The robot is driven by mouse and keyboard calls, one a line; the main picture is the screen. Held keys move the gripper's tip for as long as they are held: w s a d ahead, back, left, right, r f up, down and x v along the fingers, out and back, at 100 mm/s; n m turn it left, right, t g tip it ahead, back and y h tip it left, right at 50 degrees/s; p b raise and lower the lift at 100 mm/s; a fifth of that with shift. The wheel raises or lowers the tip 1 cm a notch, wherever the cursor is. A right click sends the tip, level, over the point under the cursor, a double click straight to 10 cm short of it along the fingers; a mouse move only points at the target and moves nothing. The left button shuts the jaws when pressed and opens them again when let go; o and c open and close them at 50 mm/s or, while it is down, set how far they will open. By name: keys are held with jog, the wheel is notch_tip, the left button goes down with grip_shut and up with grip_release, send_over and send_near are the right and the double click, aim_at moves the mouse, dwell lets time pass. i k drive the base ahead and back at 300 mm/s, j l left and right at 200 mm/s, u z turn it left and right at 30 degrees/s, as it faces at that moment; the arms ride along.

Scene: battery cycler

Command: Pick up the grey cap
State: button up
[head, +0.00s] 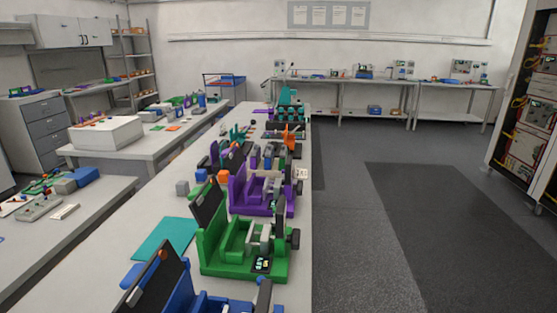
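A small grey block-like piece (182,188) lies on the long bench (150,205), left of the orange and purple devices. Either could be the grey cap; at this size I cannot tell which, or whether the cap is another grey part among the devices. My gripper is not in view.
Green (215,262), purple (240,200) and blue (205,303) devices with black panels line the bench's right side. A teal mat (165,238) lies to their left. Side tables stand left. The grey floor (350,250) to the right is clear.

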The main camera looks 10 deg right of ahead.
aim_at(270, 147)
jog(key=i+l, duration=1.4)
jog(key=l, duration=0.25)
jog(key=i+l, duration=0.7)
jog(key=i+l+u, duration=0.45)
jog(key=l, duration=0.15)
jog(key=l+u, duration=0.25)
jog(key=i+l+u, duration=0.25)
jog(key=l, duration=0.2)
jog(key=k, duration=0.1)
